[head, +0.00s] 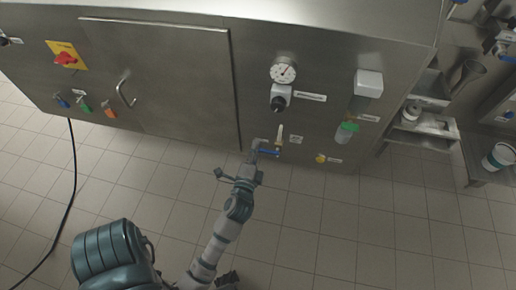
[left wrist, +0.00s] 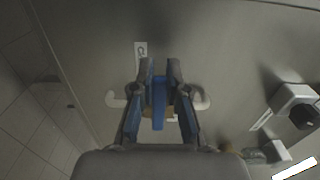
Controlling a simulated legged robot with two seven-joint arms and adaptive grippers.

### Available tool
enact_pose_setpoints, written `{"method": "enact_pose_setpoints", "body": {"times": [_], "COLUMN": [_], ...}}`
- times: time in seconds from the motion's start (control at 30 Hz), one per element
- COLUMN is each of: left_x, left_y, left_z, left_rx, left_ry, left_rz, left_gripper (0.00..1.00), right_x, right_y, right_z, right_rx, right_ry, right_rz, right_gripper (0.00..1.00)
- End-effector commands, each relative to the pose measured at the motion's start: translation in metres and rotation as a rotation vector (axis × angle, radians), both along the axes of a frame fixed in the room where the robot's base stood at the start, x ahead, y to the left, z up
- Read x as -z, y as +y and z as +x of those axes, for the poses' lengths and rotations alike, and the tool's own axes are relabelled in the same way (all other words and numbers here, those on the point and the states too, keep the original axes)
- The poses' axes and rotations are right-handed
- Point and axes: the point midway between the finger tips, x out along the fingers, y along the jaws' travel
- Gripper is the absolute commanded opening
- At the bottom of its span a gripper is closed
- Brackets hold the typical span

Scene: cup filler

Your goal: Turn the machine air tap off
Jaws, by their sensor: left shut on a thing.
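The air tap has a blue lever handle (head: 267,151) low on the steel machine panel, below the pressure gauge. It also shows in the left wrist view (left wrist: 158,103), between the two fingers. My left gripper (head: 262,147) is at the tap, and in the left wrist view (left wrist: 159,75) its fingers are shut on the blue handle, one on each side. The fingers hide part of the tap body behind the handle. My right gripper does not show.
A round gauge (head: 284,70) with a black knob (head: 278,103) sits above the tap. A green-based filter (head: 346,132) and a yellow fitting (head: 321,159) are to the right. Shelves (head: 425,125) stand further right. A black cable (head: 73,180) crosses the tiled floor at left.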

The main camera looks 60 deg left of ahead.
Motion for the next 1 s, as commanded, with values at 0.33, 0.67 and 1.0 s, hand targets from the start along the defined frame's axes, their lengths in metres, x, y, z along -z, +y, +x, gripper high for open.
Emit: {"method": "enact_pose_setpoints", "body": {"times": [0.33,0.67,1.0], "left_x": [0.006,0.004,-0.025], "left_y": [0.0,0.0,0.0], "left_z": [0.0,-0.001,0.0], "left_rx": [-0.001,-0.001,0.001], "left_ry": [0.003,0.0,-0.006], "left_rz": [-0.013,-0.009,-0.004], "left_gripper": [0.0,0.41,0.41], "right_x": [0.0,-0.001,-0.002], "right_y": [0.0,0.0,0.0], "right_z": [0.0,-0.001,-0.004], "right_rx": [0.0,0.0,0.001], "right_ry": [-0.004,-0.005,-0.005], "right_rz": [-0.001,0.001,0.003], "right_gripper": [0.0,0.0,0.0]}}
